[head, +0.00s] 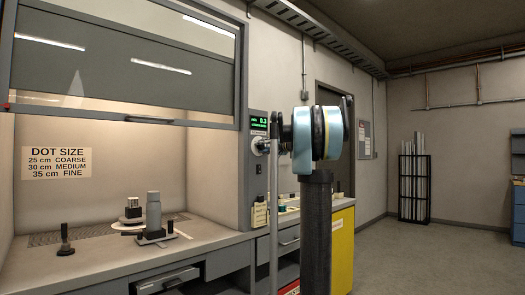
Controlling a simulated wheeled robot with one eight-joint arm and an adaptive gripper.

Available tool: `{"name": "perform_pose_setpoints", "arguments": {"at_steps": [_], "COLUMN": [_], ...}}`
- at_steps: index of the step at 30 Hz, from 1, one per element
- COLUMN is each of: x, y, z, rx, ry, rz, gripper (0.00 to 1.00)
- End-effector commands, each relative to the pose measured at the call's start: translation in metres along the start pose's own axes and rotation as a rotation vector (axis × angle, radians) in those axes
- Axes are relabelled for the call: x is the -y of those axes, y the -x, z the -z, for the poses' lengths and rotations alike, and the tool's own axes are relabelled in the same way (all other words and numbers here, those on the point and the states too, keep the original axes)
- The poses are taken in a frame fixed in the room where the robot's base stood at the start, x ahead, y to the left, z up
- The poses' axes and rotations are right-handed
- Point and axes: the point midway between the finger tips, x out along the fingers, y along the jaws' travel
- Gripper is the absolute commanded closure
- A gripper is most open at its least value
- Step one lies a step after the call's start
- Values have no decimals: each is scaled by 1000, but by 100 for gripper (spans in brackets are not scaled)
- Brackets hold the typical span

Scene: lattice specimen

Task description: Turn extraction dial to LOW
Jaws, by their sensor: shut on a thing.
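The extraction dial (257,147) is a small pale round knob on the wall post right of the fume hood, just below a green-lit display (260,121) that seems to read 0.3. My gripper (266,146) is at the dial and shut on it. It is small in the picture and partly hidden by my own arm, which stands close in front. The dial's markings and pointer are too small or covered to read.
The fume hood's glass sash (125,60) is raised. On its worktop (100,258) stand a grey microscope-like instrument (154,215) and a small dark stand (65,242). A yellow cabinet (341,240) is right of the arm. The floor (425,262) at right is clear.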

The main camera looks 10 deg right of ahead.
Motion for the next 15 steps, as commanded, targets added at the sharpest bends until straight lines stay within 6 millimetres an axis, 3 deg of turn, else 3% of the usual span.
{"name": "perform_pose_setpoints", "arguments": {"at_steps": [8,9,11,12,15], "x": [-2,-2,-2,-2,-1], "y": [0,0,0,0,0], "z": [3,3,3,3,2], "rx": [-7,-7,-7,-6,-5], "ry": [-1,-1,-1,-1,0], "rz": [-4,-4,-4,-4,-3], "gripper": [95,69,56,50,50]}}
